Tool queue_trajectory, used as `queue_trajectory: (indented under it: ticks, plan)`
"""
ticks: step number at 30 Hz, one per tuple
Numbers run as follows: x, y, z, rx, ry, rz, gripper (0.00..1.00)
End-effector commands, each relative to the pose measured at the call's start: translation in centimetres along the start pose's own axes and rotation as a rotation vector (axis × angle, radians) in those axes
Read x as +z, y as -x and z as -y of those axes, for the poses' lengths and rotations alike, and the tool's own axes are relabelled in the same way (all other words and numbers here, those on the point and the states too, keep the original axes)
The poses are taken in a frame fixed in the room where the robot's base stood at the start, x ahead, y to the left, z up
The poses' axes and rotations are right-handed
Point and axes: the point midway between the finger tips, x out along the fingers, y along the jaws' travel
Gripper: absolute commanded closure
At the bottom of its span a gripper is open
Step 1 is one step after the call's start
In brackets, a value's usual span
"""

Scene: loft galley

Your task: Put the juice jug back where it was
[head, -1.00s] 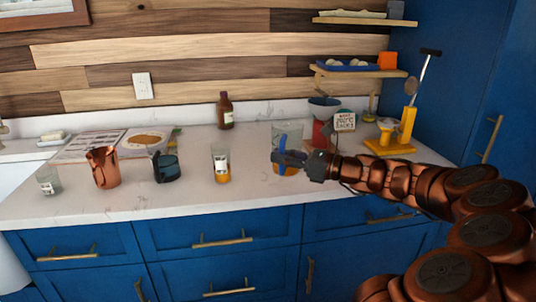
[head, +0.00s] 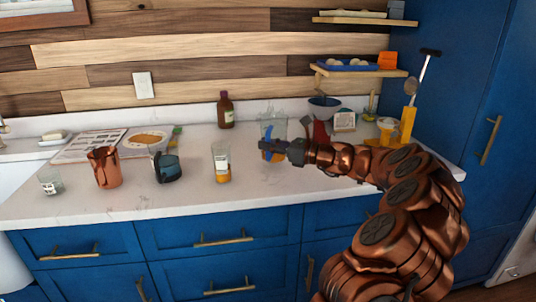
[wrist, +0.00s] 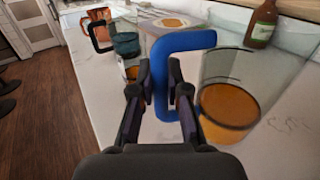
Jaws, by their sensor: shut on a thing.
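The juice jug (head: 273,126) is clear, with a blue handle and some orange juice low inside. It is toward the back of the counter, left of the red object, and looks upright. My gripper (head: 268,147) reaches in from the right and is shut on the jug's blue handle. In the wrist view the fingers (wrist: 163,88) close around the blue handle (wrist: 185,42), with the jug's clear body (wrist: 265,75) to the right. My gripper partly covers the jug in the head view. I cannot tell whether its base touches the counter.
A glass with orange juice (head: 222,164) stands left of the jug. Further left are a dark teal mug (head: 168,168), a copper pitcher (head: 105,167) and a small glass (head: 50,184). A brown bottle (head: 226,110) stands behind. A small sign (head: 344,121) and yellow stand (head: 405,127) are at right.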

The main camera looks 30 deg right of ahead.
Motion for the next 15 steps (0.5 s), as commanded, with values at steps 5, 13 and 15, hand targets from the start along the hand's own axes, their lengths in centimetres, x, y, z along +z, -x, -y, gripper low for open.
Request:
queue_trajectory:
  ticks: [5,13,15]
  plan:
    - [-2.6,0.1,0.0,0.000,-0.005,-0.001,1.00]
    - [-3.1,0.1,0.0,-0.001,-0.001,0.000,1.00]
    - [-3.1,0.1,0.0,0.000,-0.001,0.000,1.00]
